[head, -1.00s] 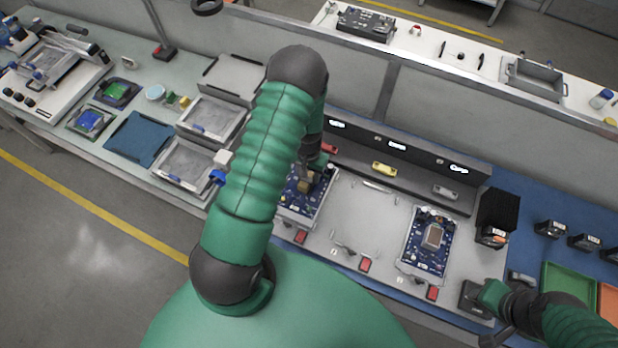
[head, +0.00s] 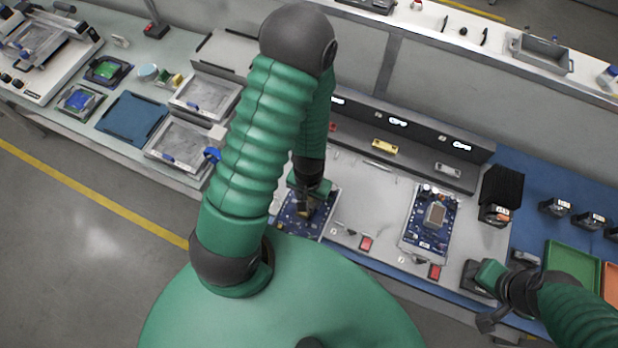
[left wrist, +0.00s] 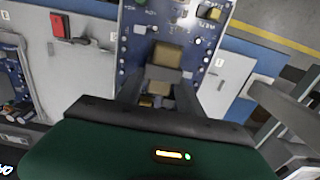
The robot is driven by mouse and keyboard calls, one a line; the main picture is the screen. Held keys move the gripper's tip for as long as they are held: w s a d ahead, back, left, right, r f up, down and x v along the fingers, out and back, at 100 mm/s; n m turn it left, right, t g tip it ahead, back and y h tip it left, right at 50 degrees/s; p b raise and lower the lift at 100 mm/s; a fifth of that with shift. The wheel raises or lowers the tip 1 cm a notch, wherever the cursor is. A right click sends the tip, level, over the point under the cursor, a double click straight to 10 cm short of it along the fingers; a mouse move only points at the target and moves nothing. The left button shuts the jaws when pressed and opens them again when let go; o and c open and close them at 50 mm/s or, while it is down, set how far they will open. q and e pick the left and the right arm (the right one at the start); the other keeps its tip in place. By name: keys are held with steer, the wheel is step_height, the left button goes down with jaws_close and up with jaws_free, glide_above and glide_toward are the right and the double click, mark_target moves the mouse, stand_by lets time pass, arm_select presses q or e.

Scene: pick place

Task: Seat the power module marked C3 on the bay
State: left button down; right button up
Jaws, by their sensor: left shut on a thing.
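My left gripper (head: 308,200) is low over the left blue circuit board (head: 322,222), and my arm hides part of that board. In the left wrist view its fingers (left wrist: 165,82) are shut on a tan block (left wrist: 168,54) above the board (left wrist: 137,44). No C3 mark is readable on the block, and I cannot tell whether it touches the board. My right gripper (head: 487,276) is at the bench's front right, beside the right board (head: 412,238); its jaw state is unclear. The right board carries a large grey-tan component (head: 435,214).
Dark labelled modules (head: 555,207) stand on the blue surface at right, beside a green tray (head: 573,266). A black box (head: 501,185) stands at the bench's right end. A low grey back panel (head: 420,160) lines the bench. Red switches (head: 366,243) sit along its front.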

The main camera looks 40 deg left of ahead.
arm_select(q)
steer(key=shift+a+r+p, duration=0.1)
steer(key=shift+r+p, duration=0.6)
steer(key=shift+r, duration=0.2)
steer(key=shift+r+p, duration=0.9)
steer(key=shift+r, duration=0.05)
steer(key=shift+w, duration=0.1)
